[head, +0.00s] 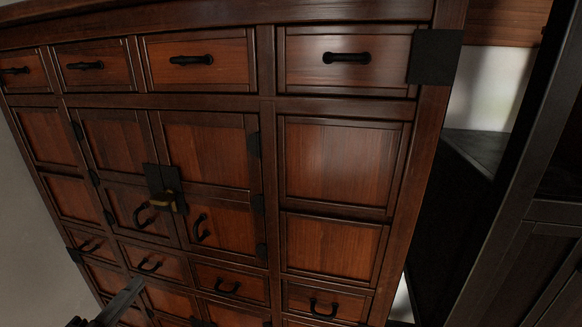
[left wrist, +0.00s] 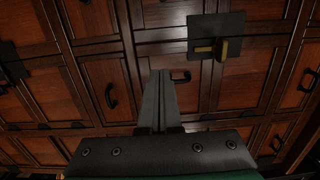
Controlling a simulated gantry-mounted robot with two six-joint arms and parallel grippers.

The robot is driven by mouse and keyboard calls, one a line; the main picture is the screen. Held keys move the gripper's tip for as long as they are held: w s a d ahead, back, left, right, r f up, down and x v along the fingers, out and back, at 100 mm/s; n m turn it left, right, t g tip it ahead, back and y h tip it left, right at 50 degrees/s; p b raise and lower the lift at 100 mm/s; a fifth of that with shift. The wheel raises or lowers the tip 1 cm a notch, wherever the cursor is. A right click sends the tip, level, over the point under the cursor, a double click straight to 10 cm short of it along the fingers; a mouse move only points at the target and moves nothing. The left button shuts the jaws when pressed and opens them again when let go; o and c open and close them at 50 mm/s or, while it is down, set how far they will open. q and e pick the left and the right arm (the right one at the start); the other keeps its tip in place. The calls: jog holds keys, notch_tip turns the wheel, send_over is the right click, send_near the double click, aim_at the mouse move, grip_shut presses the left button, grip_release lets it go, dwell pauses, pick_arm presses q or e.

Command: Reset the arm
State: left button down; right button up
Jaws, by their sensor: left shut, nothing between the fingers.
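My left gripper (head: 128,292) shows at the lower left of the head view, in front of the lower drawers of a large wooden cabinet (head: 270,150). In the left wrist view the left gripper (left wrist: 161,76) points at the cabinet front. Its fingers are together with nothing between them. It appears apart from the cabinet. My right gripper is in neither view.
The cabinet has drawers with black handles (head: 346,58) and double doors with a dark lock plate and brass latch (head: 164,202). The doors and drawers look shut. A dark piece of furniture (head: 530,220) stands at the right. A pale wall (head: 30,235) shows at the left.

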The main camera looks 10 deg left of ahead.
pick_arm(q)
jog(key=d+r+m+t+h+p, duration=0.1)
jog(key=d+r+h+p, duration=0.1)
jog(key=d+r, duration=0.55)
jog(key=s+d+r+m+t+h+p, duration=0.15)
jog(key=d+r, duration=0.35)
jog(key=r, duration=0.6)
jog(key=d+r+t+h+p, duration=0.25)
jog(key=d+r, duration=0.35)
jog(key=r, duration=0.3)
jog(key=s+r+n+t+y, duration=0.2)
jog(key=s+r+n, duration=0.3)
jog(key=n, duration=0.5)
jog(key=s+a+r+n+t+y, duration=0.1)
jog(key=s+r+n+t+y, duration=0.1)
jog(key=s+r+n, duration=0.3)
notch_tip(320, 180, up, 3)
jog(key=n, duration=0.4)
jog(key=shift+n+p, duration=0.3)
jog(key=shift+n, duration=0.05)
jog(key=c, duration=1.5)
grip_release()
jog(key=shift+f, duration=0.1)
jog(key=shift+c, duration=0.2)
